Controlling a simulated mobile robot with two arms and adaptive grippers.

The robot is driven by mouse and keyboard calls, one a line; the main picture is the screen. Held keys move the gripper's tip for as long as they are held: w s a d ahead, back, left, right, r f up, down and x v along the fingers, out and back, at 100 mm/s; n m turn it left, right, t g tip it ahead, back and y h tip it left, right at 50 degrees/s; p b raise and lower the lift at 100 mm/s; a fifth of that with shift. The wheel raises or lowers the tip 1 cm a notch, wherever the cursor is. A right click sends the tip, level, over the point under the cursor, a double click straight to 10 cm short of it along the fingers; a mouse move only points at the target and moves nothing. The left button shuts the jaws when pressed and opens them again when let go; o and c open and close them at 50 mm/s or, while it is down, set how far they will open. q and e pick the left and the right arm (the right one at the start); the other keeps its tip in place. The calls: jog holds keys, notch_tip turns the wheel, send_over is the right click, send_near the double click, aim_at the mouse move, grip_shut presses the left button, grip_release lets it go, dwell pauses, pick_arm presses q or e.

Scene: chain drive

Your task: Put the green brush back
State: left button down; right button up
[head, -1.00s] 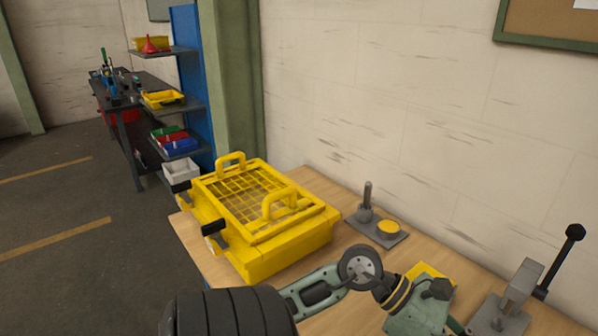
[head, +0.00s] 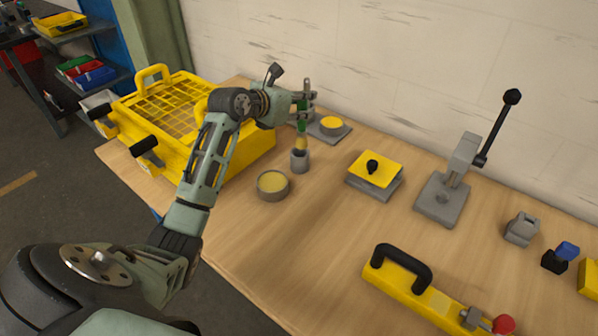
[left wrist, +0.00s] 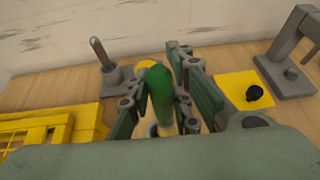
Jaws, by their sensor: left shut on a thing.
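The green brush (head: 302,128) is upright in my left gripper (head: 304,102), over the wooden bench. Its yellowish lower end meets the mouth of a small grey cup (head: 299,162); I cannot tell how deep it sits. In the left wrist view the green handle (left wrist: 160,92) stands between the two fingers of my left gripper (left wrist: 161,105), which are shut on it. A round dish with yellow contents (head: 273,184) stands just in front of the cup. My right gripper is not in view.
A yellow basket (head: 240,151) stands left, behind my left arm. A grey base with a post and yellow disc (head: 330,127) is behind the cup. Right are a yellow-topped block (head: 376,169), a lever press (head: 447,190) and a yellow fixture (head: 412,288).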

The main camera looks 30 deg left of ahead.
aim_at(300, 129)
pick_arm(q)
jog(key=shift+w+a+n, duration=0.3)
jog(key=shift+w+a, duration=0.25)
jog(key=shift+w+a+f+y, duration=0.1)
jog(key=shift+a+f+y, duration=0.05)
jog(key=shift+f+y, duration=0.15)
notch_tip(300, 129, down, 9)
jog(key=shift+a+f+p, duration=0.1)
jog(key=shift+p, duration=0.35)
jog(key=c, duration=1.6)
grip_release()
jog(key=shift+f, duration=0.1)
